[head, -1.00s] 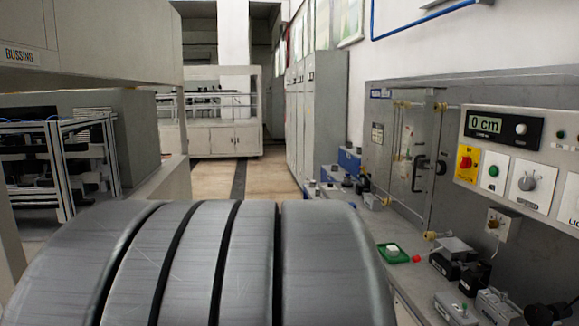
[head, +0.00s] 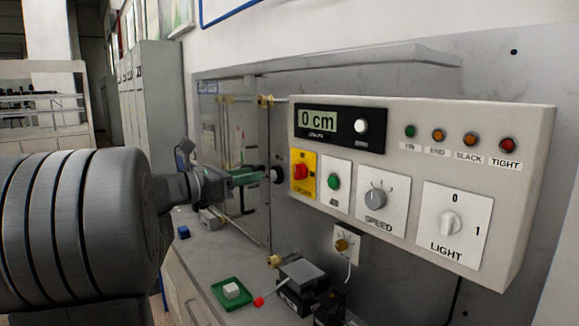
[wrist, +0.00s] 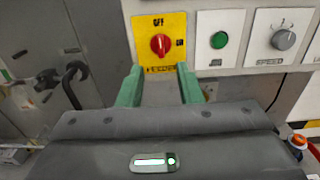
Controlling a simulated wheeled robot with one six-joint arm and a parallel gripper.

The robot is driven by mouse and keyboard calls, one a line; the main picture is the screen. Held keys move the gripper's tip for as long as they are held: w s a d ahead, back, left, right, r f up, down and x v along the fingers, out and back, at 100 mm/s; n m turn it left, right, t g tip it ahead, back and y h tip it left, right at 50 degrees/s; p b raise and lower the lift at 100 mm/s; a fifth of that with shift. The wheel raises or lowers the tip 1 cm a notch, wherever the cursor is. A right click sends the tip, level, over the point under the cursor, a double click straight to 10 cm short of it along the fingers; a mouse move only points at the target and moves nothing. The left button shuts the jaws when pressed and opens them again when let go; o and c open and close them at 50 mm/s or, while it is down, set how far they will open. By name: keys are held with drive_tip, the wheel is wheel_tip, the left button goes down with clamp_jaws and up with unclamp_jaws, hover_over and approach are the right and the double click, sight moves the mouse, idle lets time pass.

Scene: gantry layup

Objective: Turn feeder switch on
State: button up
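The feeder switch is a red rotary knob (head: 301,171) on a yellow plate (head: 303,187) at the left end of the control panel. In the wrist view the red knob (wrist: 160,43) is straight ahead, with OFF above it and ON to its right. The knob's mark seems to point up towards OFF, but it is small. My gripper (head: 262,176) points at the panel from the left in the head view. Its green fingers (wrist: 159,75) are apart, with nothing between them, just short of the yellow plate and below the knob.
The panel (head: 450,120) also has a "0 cm" display (head: 318,121), a green button (head: 333,181), a speed dial (head: 376,199) and a light switch (head: 451,223). Below are a green tray (head: 232,297) and black devices (head: 302,287). A hooked handle (wrist: 72,75) shows at left.

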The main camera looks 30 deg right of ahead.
sight(295, 167)
drive_tip(key=d, duration=0.4)
drive_tip(key=d+p, duration=0.1)
drive_tip(key=d, duration=0.3)
drive_tip(key=w+d, duration=0.1)
drive_tip(key=d, duration=0.3)
drive_tip(key=shift+d+p, duration=0.15)
drive_tip(key=shift+p, duration=0.15)
drive_tip(key=shift+f, duration=0.1)
clamp_jaws()
